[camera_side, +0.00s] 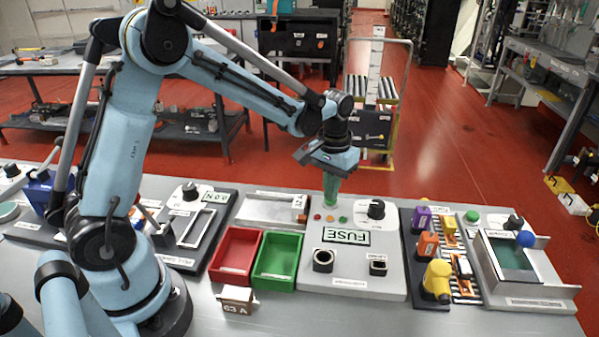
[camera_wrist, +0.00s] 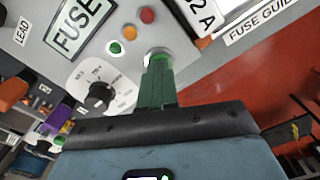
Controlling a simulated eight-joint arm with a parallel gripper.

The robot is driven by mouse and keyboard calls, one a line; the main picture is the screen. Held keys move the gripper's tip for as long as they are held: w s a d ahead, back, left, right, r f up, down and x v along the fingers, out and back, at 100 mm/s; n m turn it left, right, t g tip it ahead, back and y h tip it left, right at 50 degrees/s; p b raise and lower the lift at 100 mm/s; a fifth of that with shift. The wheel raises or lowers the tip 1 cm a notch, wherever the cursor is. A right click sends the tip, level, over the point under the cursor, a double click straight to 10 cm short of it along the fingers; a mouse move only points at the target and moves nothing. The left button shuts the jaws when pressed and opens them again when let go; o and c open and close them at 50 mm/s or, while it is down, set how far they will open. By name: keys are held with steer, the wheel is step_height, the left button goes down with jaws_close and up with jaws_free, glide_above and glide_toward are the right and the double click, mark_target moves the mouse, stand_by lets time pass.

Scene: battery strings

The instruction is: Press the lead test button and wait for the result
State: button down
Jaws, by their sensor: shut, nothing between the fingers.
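My gripper (camera_side: 331,203) has its green fingers together, pointing down at the grey test panel (camera_side: 380,275). In the wrist view the fingertips (camera_wrist: 157,58) are over a round, pale-rimmed fitting (camera_wrist: 151,52) on the panel, likely a button. The fingers cover its centre, and I cannot tell whether they press it. Red (camera_wrist: 148,14), orange (camera_wrist: 128,31) and green (camera_wrist: 115,47) lamps sit beside it. The display (camera_side: 346,236) reads FUSE and appears upside down in the side view. A LEAD label (camera_wrist: 21,33) shows in the wrist view. The black selector knob (camera_side: 376,209) is near the lamps.
Two dark-rimmed sockets (camera_side: 323,260) (camera_side: 378,265) are at the panel's front. Red (camera_side: 226,277) and green (camera_side: 272,282) bins stand to the left, with a 63 A block (camera_side: 236,299) in front. Coloured connectors, including a yellow one (camera_side: 437,280), stand to the right.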

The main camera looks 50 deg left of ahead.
steer(key=shift+f, duration=0.3)
steer(key=shift+r, duration=3)
steer(key=shift+s+r, duration=0.15)
steer(key=shift+r, duration=0.05)
steer(key=s+d+r+m+t, duration=0.1)
steer(key=s+r+t, duration=0.1)
steer(key=s, duration=0.4)
steer(key=s+d+r+m+t, duration=0.1)
steer(key=s+m+t, duration=0.1)
steer(key=s+t, duration=0.3)
steer(key=shift+s+d+r, duration=0.2)
steer(key=shift+s+r, duration=0.15)
steer(key=shift+s, duration=0.85)
